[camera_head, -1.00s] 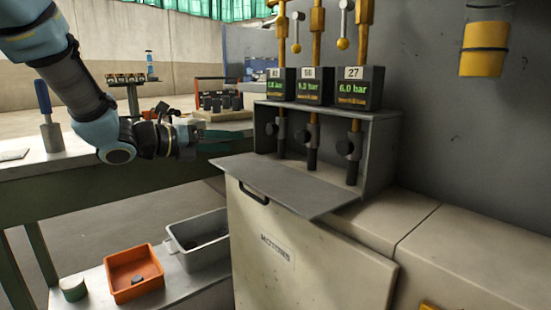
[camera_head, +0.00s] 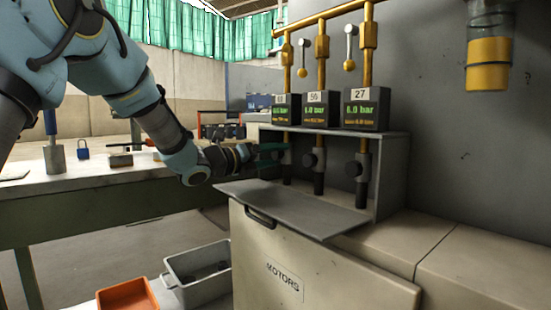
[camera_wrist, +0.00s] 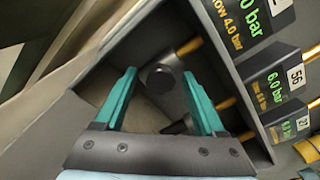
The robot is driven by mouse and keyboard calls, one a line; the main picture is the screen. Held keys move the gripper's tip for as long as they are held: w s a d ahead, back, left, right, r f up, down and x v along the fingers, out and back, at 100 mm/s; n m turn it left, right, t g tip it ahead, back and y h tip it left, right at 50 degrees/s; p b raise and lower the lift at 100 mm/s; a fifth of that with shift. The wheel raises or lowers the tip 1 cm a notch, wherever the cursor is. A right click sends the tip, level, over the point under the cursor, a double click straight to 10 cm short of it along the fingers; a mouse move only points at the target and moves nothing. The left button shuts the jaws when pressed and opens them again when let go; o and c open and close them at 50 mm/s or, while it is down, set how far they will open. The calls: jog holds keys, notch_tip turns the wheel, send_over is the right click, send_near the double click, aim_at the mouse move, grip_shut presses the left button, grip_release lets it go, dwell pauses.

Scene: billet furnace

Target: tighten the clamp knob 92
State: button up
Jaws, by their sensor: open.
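A grey box holds three dark round clamp knobs on vertical pipes, each below a pressure display. The left display (camera_head: 286,109) has a label too small to read surely; the others read 56 and 27. The left knob (camera_wrist: 159,76) sits between my gripper's fingertips in the wrist view, with gaps on both sides. The middle knob (camera_head: 309,160) and right knob (camera_head: 353,168) are in plain view.
An open grey flap (camera_head: 290,208) juts out below the knobs, above a cabinet marked MOTORS (camera_head: 284,278). The box's side wall (camera_head: 393,178) stands at the right. A workbench (camera_head: 90,188) is at the left, with a grey bin (camera_head: 200,275) and orange bin (camera_head: 127,295) lower down.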

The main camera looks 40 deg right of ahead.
jog(key=shift+d, duration=0.25)
grip_shut()
dwell(0.5)
